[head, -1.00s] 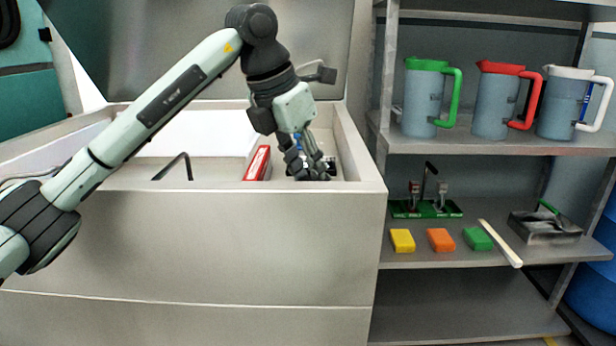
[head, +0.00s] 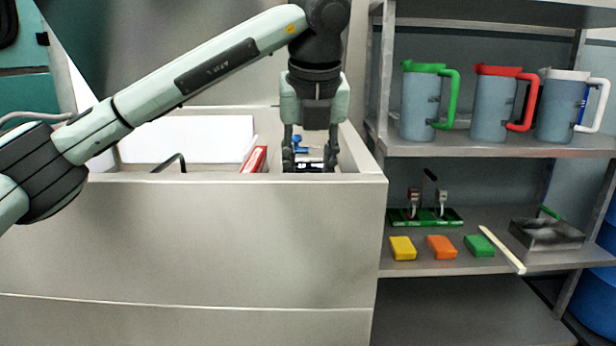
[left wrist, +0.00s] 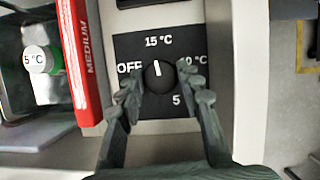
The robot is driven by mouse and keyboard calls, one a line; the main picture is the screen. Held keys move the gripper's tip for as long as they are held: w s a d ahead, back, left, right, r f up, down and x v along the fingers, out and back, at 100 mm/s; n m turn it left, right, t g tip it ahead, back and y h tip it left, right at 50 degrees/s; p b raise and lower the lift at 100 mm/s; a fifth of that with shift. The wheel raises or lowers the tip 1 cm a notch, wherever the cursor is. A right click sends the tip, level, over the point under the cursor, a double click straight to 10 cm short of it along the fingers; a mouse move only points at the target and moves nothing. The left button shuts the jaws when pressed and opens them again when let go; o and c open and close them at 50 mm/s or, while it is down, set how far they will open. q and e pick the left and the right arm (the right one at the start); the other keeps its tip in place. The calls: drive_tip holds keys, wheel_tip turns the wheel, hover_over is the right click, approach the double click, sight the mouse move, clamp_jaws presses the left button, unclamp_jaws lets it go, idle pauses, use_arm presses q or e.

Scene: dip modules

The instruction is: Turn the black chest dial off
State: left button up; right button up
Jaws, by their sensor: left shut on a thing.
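The black chest dial (left wrist: 158,76) sits on a black square panel (left wrist: 128,45) inside the open chest. Its white mark points up to the 15 °C label in the left wrist view. OFF is printed left of the dial, 10 °C right of it and 5 below. My left gripper (left wrist: 164,88) is shut on the dial, one finger on each side. In the head view my left gripper (head: 309,163) points straight down into the chest's right end, and the chest's front wall hides most of the dial. My right gripper is not in view.
The chest's front wall (head: 200,240) stands close below the arm. A red box (left wrist: 80,60) marked MEDIUM stands left of the panel. Right of the chest, a shelf (head: 480,340) holds jugs (head: 422,105), coloured blocks (head: 403,248) and a metal tray (head: 545,234).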

use_arm(q)
drive_tip(key=shift+n+y, duration=0.4)
drive_tip(key=shift+n, duration=1)
drive_tip(key=shift+d+r+n+y, duration=0.1)
drive_tip(key=shift+n+y, duration=0.3)
drive_tip(key=shift+n, duration=0.1)
drive_tip(key=shift+n+g, duration=0.3)
drive_tip(key=shift+n, duration=0.1)
drive_tip(key=n, duration=0.2)
drive_tip(key=n+g+y+p, duration=0.1)
drive_tip(key=n, duration=0.1)
drive_tip(key=shift+w+d+y, duration=0.1)
drive_tip(key=shift+y, duration=0.2)
drive_tip(key=n+g+p, duration=0.1)
drive_tip(key=n, duration=0.2)
drive_tip(key=shift+w+y, duration=0.1)
drive_tip(key=shift+y, duration=0.2)
drive_tip(key=shift+n+p, duration=0.3)
drive_tip(key=shift+n, duration=0.2)
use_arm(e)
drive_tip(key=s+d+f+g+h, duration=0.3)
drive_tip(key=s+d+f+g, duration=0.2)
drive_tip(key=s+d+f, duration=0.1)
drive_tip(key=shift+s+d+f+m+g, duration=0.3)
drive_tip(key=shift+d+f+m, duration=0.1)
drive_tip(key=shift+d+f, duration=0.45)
use_arm(q)
drive_tip(key=o, duration=1.1)
